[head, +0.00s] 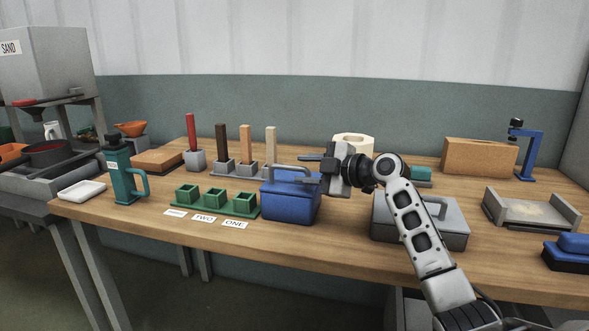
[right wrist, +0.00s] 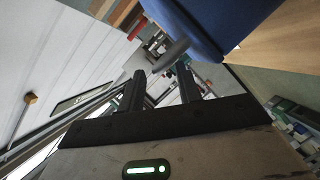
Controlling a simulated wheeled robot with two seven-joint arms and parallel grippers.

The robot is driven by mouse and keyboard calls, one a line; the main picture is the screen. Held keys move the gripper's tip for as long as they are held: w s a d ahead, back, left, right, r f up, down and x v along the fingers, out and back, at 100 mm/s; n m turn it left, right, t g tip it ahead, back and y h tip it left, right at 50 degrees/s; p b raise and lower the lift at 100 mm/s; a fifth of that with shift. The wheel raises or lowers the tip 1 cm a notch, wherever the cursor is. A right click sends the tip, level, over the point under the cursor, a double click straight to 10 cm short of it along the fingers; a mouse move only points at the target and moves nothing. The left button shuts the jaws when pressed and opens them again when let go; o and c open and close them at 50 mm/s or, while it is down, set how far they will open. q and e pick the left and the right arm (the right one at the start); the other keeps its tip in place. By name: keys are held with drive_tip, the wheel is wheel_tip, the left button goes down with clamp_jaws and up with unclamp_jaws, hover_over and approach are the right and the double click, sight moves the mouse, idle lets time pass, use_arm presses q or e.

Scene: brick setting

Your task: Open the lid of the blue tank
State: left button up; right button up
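The blue tank (head: 288,205) stands on the workbench near the middle of the head view. Its lid is down, with a grey arched handle (head: 285,168) on top. My right gripper (head: 308,168) is at the right end of this handle, with its fingers pointing left. In the right wrist view, the two dark fingers (right wrist: 160,72) are apart, and the grey handle (right wrist: 172,53) shows at the gap between their tips. I cannot tell whether they touch it. The blue tank (right wrist: 205,25) fills the top there. My left gripper is not in view.
A grey box with a handle (head: 447,232) stands to the right, beneath my right arm. Green cups (head: 215,202) with labels stand left of the tank. Wooden posts in grey blocks (head: 246,150) stand behind it. A teal bottle (head: 121,178) is further left.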

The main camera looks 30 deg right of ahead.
sight(299, 168)
drive_tip(key=shift+x, duration=1.75)
drive_tip(key=shift+c, duration=0.2)
clamp_jaws()
drive_tip(key=shift+r, duration=0.15)
